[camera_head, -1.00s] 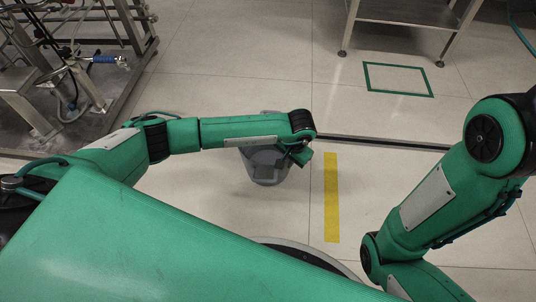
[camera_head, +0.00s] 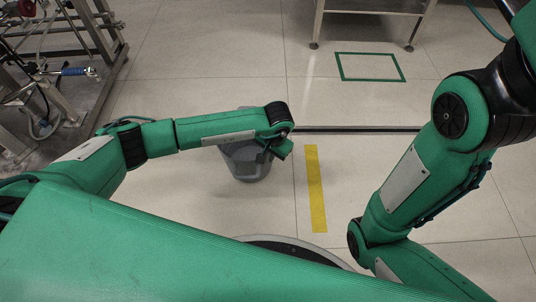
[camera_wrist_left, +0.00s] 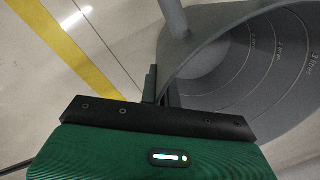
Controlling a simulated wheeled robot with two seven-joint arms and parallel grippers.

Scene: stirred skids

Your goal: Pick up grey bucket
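The grey bucket (camera_head: 246,163) is upright on the floor beneath my left forearm in the head view, with part of its top hidden by the arm. My left gripper (camera_head: 268,156) is at the bucket's right rim, its fingertips hard to make out there. In the left wrist view the bucket (camera_wrist_left: 240,65) shows its ringed inside and a grey post-like part at the rim. The left fingers (camera_wrist_left: 161,88) are close together with the bucket's rim between them. My right arm is at the right of the head view, its gripper out of view.
A yellow floor strip (camera_head: 315,190) lies right of the bucket. A green taped rectangle (camera_head: 342,68) is on the floor farther back. A metal table (camera_head: 372,8) stands at the back, and a pipe skid (camera_head: 100,75) at the left. Floor around the bucket is clear.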

